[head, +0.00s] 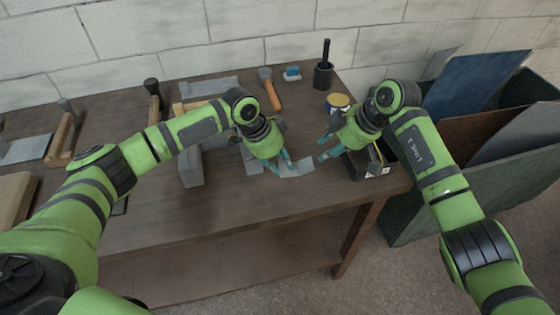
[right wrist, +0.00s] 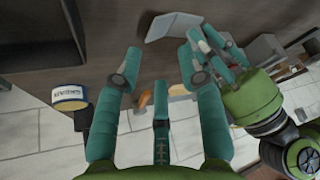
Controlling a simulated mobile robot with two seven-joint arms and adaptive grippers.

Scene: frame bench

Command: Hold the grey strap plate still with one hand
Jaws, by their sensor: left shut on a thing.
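The grey strap plate (head: 298,169) is a small, thin, light grey bent piece near the front edge of the bench in the head view. It also shows at the top of the right wrist view (right wrist: 166,24). My left gripper (head: 285,164) is shut on the plate's left side, and its fingers hide part of it. In the right wrist view my left gripper (right wrist: 213,48) reaches the plate from the right. My right gripper (head: 322,148) is open and empty, just right of the plate and apart from it. Its spread fingers also show in the right wrist view (right wrist: 158,62).
A black box (head: 366,161) stands under my right gripper's wrist, with a yellow-and-blue can (head: 338,103) behind it. A grey metal frame (head: 191,172) lies left of my left gripper. A green bin (head: 425,195) is at right.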

